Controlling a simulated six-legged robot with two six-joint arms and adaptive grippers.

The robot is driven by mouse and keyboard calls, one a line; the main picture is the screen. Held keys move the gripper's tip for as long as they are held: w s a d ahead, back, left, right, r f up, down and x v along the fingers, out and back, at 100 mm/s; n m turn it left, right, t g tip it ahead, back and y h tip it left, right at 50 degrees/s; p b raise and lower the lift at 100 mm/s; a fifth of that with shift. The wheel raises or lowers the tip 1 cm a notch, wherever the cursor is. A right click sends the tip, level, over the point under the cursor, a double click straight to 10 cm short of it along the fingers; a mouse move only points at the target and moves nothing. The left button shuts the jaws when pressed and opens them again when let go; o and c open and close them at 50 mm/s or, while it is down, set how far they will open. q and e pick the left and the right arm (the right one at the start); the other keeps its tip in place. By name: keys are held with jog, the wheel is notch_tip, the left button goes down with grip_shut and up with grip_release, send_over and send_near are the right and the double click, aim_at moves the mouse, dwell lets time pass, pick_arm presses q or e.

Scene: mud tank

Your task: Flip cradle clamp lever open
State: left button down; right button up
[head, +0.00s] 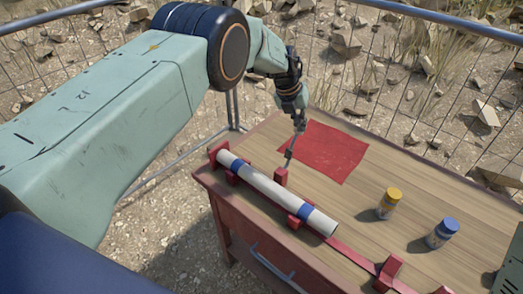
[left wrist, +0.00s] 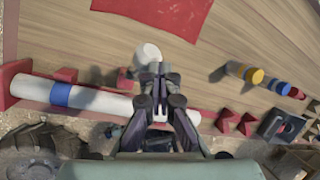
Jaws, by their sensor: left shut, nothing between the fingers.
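A white tube (head: 262,184) with blue bands lies in a red cradle (head: 300,216) along the near edge of the wooden table. In the left wrist view the tube (left wrist: 105,102) runs behind my gripper. A red upright block (head: 281,176) stands beside the tube on its far side. My left gripper (head: 289,158) is shut and empty, pointing down just above this block. In the left wrist view, its fingertips (left wrist: 154,72) are close to a pale round piece (left wrist: 147,53), perhaps the lever's end; I cannot tell if they touch. The clamp lever is not clearly distinguishable.
A red mat (head: 327,152) lies flat behind the cradle. A yellow-lidded jar (head: 389,203) and a blue-lidded jar (head: 441,233) stand to the right. More red supports (head: 387,274) are at the front right. A wire fence stands behind. The middle of the tabletop is clear.

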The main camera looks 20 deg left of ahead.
pick_arm(q)
jog(key=v, duration=1.2)
jog(key=shift+d+r, duration=0.1)
